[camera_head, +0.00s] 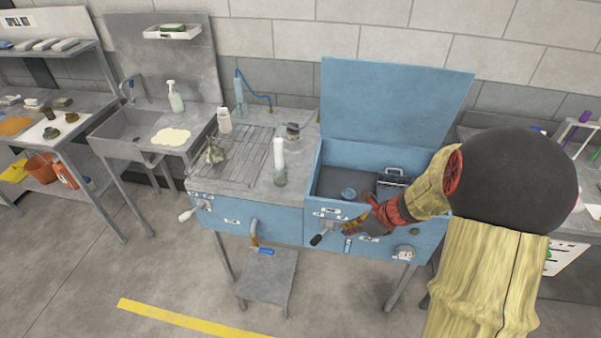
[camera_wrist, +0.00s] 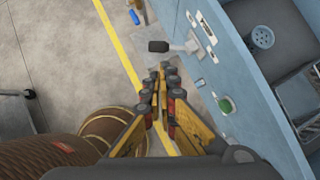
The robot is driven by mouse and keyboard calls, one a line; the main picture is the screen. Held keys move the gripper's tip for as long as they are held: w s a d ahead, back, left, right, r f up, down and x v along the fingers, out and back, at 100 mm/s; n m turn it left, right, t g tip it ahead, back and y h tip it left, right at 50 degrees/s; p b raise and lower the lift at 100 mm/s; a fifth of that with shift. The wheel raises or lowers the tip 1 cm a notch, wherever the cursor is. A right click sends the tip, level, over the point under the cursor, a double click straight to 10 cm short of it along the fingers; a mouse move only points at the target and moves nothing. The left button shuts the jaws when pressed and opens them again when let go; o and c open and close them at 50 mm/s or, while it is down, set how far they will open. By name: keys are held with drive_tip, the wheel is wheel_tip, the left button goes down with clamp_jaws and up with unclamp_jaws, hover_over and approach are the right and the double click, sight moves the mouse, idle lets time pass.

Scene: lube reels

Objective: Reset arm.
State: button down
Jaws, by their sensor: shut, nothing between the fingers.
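My gripper (camera_head: 350,229) is at the front of the blue cabinet (camera_head: 287,216), close to a black-handled lever (camera_head: 317,240) on its front panel. In the wrist view my gripper (camera_wrist: 164,68) has its fingers together with nothing between them. The lever's black handle (camera_wrist: 158,46) shows just beyond the fingertips. I cannot tell whether the fingertips touch it. My arm reaches in from the right and covers the cabinet's right end in the head view.
A wire rack (camera_head: 240,155) and bottles are on the left worktop.

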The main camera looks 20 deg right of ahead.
drive_tip(key=s+a+r+n+g, duration=0.2)
drive_tip(key=s+a+r+n, duration=0.25)
drive_tip(key=n, duration=0.45)
drive_tip(key=s+a+r+n+g, duration=0.2)
drive_tip(key=s+a+r+n, duration=0.1)
drive_tip(key=s+n, duration=0.4)
drive_tip(key=s+a+r+n+t+h, duration=0.1)
drive_tip(key=s+a+r+n+t, duration=0.1)
drive_tip(key=a+r+n, duration=0.3)
drive_tip(key=s+a+r+n+t+h, duration=0.1)
drive_tip(key=s+a+r+n+h, duration=0.1)
drive_tip(key=a+r+n, duration=0.3)
wheel_tip(320, 180, up, 8)
drive_tip(key=s+n, duration=0.1)
drive_tip(key=n, duration=0.2)
drive_tip(key=shift+f+n+t+h, duration=0.25)
drive_tip(key=shift+n+t+h, duration=0.05)
drive_tip(key=shift+n+t, duration=0.1)
